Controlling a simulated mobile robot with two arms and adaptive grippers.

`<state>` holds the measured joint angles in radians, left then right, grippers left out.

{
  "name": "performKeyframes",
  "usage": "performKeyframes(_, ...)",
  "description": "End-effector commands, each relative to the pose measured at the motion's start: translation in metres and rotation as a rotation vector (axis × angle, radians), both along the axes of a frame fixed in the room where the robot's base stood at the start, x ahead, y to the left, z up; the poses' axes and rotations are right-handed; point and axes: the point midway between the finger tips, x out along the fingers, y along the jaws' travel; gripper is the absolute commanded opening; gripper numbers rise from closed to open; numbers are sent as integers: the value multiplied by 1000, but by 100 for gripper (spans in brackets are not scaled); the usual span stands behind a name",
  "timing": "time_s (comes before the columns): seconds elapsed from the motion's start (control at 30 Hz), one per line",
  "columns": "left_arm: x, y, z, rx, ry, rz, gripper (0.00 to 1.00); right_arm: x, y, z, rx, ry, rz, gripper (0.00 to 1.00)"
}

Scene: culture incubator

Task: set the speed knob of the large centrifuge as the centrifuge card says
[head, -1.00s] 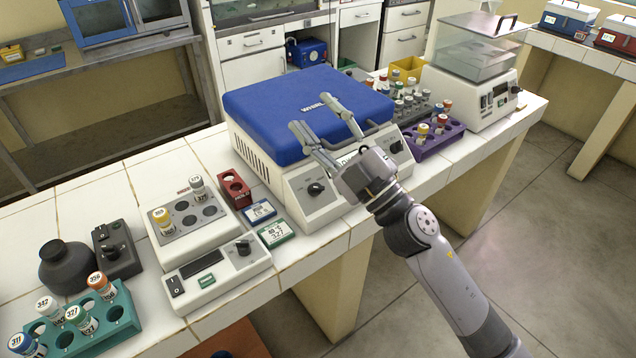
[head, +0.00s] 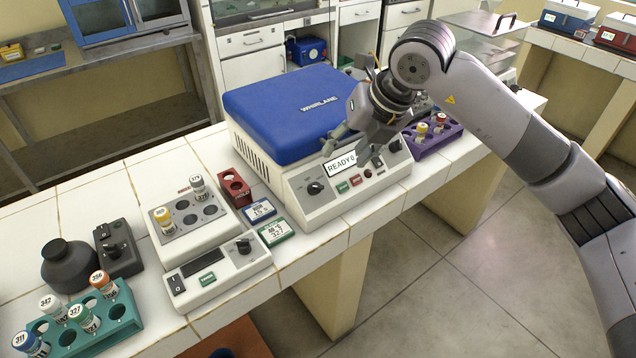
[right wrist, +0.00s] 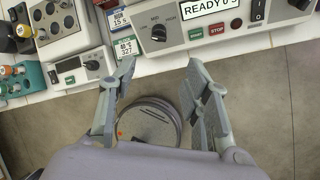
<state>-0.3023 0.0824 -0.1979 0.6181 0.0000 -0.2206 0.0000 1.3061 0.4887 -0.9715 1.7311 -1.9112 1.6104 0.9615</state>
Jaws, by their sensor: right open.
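The large centrifuge (head: 275,115) has a blue lid, which is shut, and a sloped white front panel. Its display (head: 341,164) reads READY and a further character or two. A dark knob (head: 316,187) is at the panel's left end and also shows in the right wrist view (right wrist: 158,32). Another dark knob (head: 395,145) is at the right end. A blue-edged card (head: 259,210) and a green-edged card (head: 276,232) lie left of the centrifuge; the green one shows 327. My right gripper (head: 348,148) is open and empty, in front of the panel. My left gripper is out of view.
Green and red buttons (head: 349,183) sit below the display. A small white device (head: 212,245) with vials, a red rack (head: 234,187) and a teal rack (head: 85,325) stand to the left. A purple rack (head: 437,137) stands to the right.

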Motion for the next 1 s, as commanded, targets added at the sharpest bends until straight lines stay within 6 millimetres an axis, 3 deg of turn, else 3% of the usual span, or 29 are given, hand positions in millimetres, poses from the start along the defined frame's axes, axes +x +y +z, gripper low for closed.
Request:
performKeyframes(0.6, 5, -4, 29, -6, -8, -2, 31, 41, 44, -113, 3, 5, 4, 44)
performKeyframes(0.8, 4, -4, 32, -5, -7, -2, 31, 49, 51, -134, 4, 3, 5, 44)
performKeyframes(1.0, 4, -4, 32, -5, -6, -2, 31, 51, 53, -140, 5, 1, 4, 44)
